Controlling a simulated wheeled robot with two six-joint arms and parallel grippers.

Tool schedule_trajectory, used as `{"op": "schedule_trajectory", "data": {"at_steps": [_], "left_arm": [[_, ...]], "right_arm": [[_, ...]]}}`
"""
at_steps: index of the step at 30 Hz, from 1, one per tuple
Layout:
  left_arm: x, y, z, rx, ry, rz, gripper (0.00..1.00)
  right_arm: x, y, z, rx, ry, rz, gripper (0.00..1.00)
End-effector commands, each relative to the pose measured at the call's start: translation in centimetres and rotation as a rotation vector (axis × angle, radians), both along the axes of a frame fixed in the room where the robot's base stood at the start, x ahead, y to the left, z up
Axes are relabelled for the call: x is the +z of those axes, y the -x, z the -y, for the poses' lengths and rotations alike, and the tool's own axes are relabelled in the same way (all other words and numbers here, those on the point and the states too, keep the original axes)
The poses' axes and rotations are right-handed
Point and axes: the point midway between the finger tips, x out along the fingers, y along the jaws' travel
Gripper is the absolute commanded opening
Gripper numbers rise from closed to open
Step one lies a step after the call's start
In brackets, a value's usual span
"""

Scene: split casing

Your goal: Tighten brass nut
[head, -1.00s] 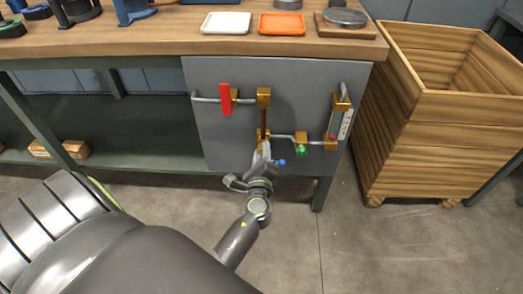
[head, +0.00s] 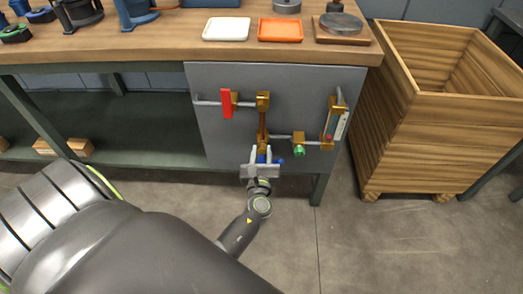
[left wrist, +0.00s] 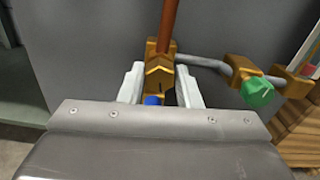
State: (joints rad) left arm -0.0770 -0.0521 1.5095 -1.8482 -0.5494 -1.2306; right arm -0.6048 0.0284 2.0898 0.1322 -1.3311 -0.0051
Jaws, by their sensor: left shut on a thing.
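The brass nut (left wrist: 159,76) is at the lower end of a copper pipe (left wrist: 168,28) on the grey panel. My left gripper (left wrist: 160,88) has one pale finger on each side of the nut and is shut on it. In the head view, my left gripper (head: 261,158) comes up from below to the nut (head: 262,146) at the panel's lower middle. A blue part (left wrist: 153,99) shows between the fingers below the nut. The inner contact faces are partly hidden. My right gripper is not in view.
A green knob (head: 299,151) sits on the pipe right of the nut. A red lever (head: 227,103) is at upper left and a gauge tube (head: 339,126) at right. A wooden crate (head: 430,150) stands right of the bench. The floor in front is clear.

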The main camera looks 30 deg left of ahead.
Motion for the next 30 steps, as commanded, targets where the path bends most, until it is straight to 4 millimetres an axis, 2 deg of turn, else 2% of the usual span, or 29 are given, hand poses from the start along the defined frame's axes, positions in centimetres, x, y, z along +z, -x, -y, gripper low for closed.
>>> {"op": "schedule_trajectory", "data": {"at_steps": [9, 25, 26, 30], "left_arm": [[-0.08, 0.01, 0.06, -0.001, -0.1, -0.065, 0.08], [-0.16, 0.03, 0.05, -0.001, -0.12, -0.077, 0.08], [-0.16, 0.03, 0.05, -0.001, -0.12, -0.077, 0.32], [-0.12, 0.02, 0.05, 0.0, -0.119, -0.075, 0.5]], "right_arm": [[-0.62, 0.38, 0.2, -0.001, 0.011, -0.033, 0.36], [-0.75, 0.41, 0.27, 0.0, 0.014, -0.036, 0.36], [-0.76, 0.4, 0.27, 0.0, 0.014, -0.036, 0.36], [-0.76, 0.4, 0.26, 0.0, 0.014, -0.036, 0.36]]}}
